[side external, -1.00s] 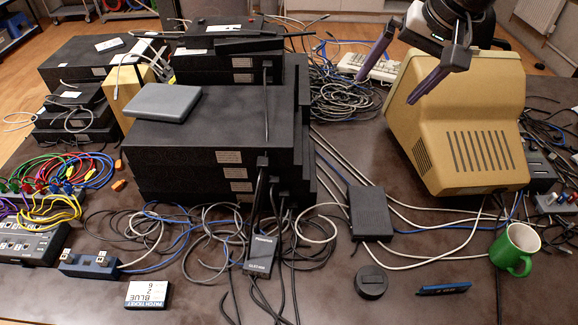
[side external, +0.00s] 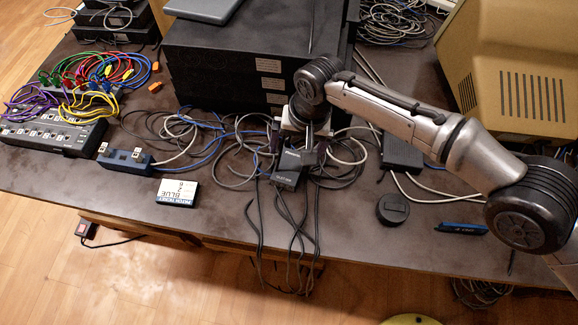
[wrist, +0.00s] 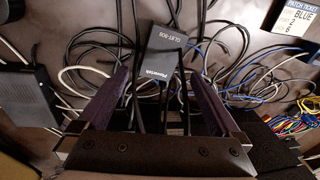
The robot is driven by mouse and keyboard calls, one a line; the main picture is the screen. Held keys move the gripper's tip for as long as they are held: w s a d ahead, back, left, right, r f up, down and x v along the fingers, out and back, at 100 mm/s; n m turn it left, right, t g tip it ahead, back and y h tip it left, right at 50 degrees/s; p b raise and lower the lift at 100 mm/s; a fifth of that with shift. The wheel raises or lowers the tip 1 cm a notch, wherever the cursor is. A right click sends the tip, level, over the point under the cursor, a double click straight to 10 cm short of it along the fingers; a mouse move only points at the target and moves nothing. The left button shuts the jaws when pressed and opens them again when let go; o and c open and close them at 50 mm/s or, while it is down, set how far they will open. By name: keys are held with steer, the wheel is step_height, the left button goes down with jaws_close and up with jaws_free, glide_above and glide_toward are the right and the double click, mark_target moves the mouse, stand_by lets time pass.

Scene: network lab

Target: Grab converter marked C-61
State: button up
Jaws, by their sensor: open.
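No marking C-61 can be read on anything in these frames. A small black box (side external: 287,172) with pale print lies among cables in front of the stacked black units; it also shows in the wrist view (wrist: 157,42), where its lettering does not read as C-61. My gripper (wrist: 158,78) is open, its purple fingers apart, with dark cables and the near end of the black box showing between them. I cannot tell whether the fingers touch anything. In the side view my gripper is partly hidden by my wrist and the cables. A blue box (side external: 126,160) with two pale sockets lies further left.
A patch ticket (side external: 178,192) reading BLUE lies near the front edge. A black slab (side external: 402,152), a round dark puck (side external: 393,209) and a blue object (side external: 459,227) lie right. The black stack (side external: 215,75) stands behind, the beige monitor (side external: 500,65) to the right. Cables crowd the middle.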

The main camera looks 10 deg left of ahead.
mark_target(290, 166)
steer(key=shift+a+f, duration=0.2)
steer(key=shift+f, duration=1.05)
steer(key=shift+a+f, duration=0.2)
steer(key=shift+f, duration=1.05)
steer(key=shift+a+f, duration=0.2)
steer(key=shift+f, duration=1.05)
steer(key=shift+c, duration=0.3)
steer(key=shift+w, duration=0.1)
jaws_close()
